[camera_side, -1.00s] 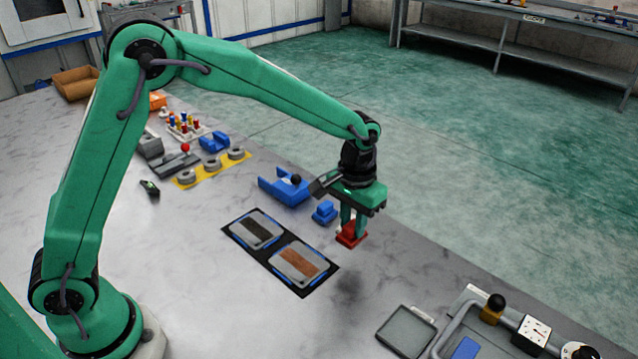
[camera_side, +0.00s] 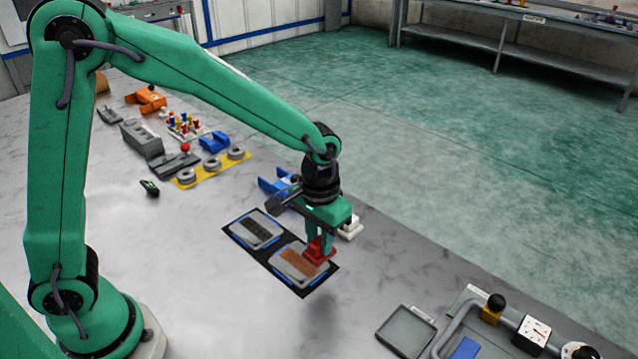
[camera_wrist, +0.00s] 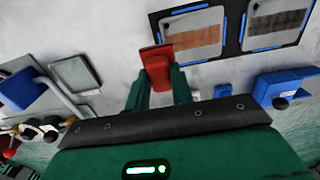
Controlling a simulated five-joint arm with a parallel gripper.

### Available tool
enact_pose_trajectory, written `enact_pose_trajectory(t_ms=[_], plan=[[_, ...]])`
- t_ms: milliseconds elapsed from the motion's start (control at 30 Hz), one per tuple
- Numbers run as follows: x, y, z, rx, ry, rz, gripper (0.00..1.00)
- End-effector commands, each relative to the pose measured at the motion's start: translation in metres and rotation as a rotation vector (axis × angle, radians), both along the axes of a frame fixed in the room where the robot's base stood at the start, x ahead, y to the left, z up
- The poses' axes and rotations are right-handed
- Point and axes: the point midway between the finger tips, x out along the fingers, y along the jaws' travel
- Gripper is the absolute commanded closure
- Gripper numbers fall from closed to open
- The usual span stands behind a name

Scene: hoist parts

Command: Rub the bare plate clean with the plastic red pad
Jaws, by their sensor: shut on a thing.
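My gripper (camera_side: 319,238) is shut on the red pad (camera_side: 317,254). In the wrist view the pad (camera_wrist: 157,60) shows between my two fingers (camera_wrist: 160,80). Two grey plates lie side by side on a black mat (camera_side: 292,287). One plate (camera_side: 300,262) has a rust-brown patch; the other (camera_side: 256,230) has a dark patch. In the side view the pad covers the far right corner of the brown-patched plate.
A blue bracket (camera_side: 275,184) and a white piece (camera_side: 350,228) stand behind my gripper. A grey tray (camera_side: 405,330) and a gauge assembly (camera_side: 534,333) are at the near right. A yellow strip with grey rings (camera_side: 212,168) lies left. The bench in front of the mat is clear.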

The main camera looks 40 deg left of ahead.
Motion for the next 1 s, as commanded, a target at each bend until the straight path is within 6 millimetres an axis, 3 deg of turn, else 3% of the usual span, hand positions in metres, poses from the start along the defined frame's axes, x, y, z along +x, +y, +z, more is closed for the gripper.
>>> enact_pose_trajectory(t_ms=[667, 733, 1000], plan=[[0.0, 0.0, -0.062, 0.001, 0.003, 0.0, 0.97], [-0.001, 0.001, -0.075, 0.002, 0.005, 0.0, 0.97], [0.0, 0.027, -0.073, 0.001, 0.002, 0.003, 1.0]])
